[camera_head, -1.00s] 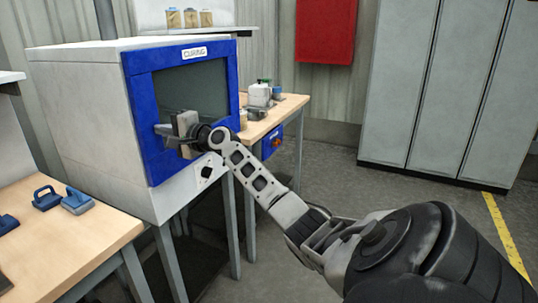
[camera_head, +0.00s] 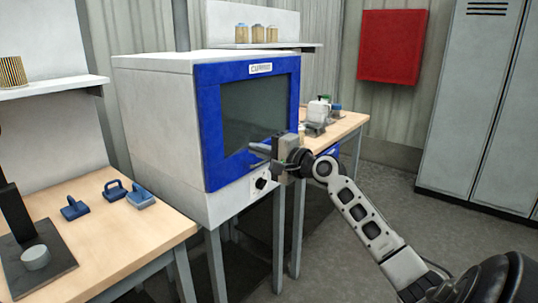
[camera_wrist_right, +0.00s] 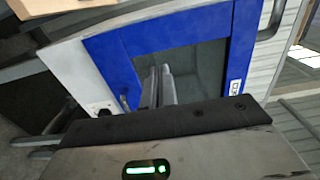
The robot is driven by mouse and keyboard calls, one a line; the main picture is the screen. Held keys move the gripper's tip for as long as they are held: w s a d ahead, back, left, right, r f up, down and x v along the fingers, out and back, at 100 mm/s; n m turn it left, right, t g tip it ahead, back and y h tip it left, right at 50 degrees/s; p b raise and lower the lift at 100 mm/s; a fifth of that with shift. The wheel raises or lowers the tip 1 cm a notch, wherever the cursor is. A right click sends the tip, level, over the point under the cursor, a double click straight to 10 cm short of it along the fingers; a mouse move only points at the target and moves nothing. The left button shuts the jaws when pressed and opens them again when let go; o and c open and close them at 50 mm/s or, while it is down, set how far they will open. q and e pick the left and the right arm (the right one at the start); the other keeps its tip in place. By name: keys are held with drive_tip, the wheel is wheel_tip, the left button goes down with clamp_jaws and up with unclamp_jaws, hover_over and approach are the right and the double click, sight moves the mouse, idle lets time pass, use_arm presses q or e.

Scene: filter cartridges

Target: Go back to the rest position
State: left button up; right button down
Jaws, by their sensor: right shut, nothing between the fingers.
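My right gripper (camera_head: 258,156) is in front of the curing oven's lower right door frame in the head view. Its fingers are together with nothing between them; in the right wrist view the fingers (camera_wrist_right: 160,85) lie side by side in front of the oven door. The curing oven (camera_head: 155,120) is a white box with a blue-framed dark window (camera_head: 255,110), and its door looks shut. I cannot tell whether the fingertips touch the door. My left gripper is not in view.
A wooden bench (camera_head: 130,240) at left holds blue-handled tools (camera_head: 140,195) and a dark stand (camera_head: 35,265). A bench (camera_head: 345,125) right of the oven holds bottles. Grey lockers (camera_head: 465,120) stand at right. The floor (camera_head: 390,190) between is open.

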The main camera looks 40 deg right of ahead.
drive_tip(key=shift+s+d, duration=0.15)
drive_tip(key=shift+s, duration=1.05)
drive_tip(key=s+a+f+n+g, duration=0.25)
drive_tip(key=a+f, duration=0.25)
drive_tip(key=f, duration=0.3)
drive_tip(key=s+a+f+n+g, duration=0.1)
drive_tip(key=s+a+f+n, duration=0.3)
drive_tip(key=f, duration=0.4)
drive_tip(key=s+a+f+n+g, duration=0.1)
drive_tip(key=a+f+n+g, duration=0.15)
drive_tip(key=a+f, duration=0.55)
drive_tip(key=s+a+f+n, duration=0.4)
drive_tip(key=s+a+n, duration=0.1)
drive_tip(key=s+a, duration=0.2)
drive_tip(key=s+a+f+n+g, duration=0.1)
drive_tip(key=s+a+f+n, duration=0.3)
drive_tip(key=s+a, duration=0.4)
drive_tip(key=shift+s+a+f+n+y, duration=0.25)
drive_tip(key=shift+a+f+n+y, duration=0.05)
drive_tip(key=shift+a+n, duration=0.15)
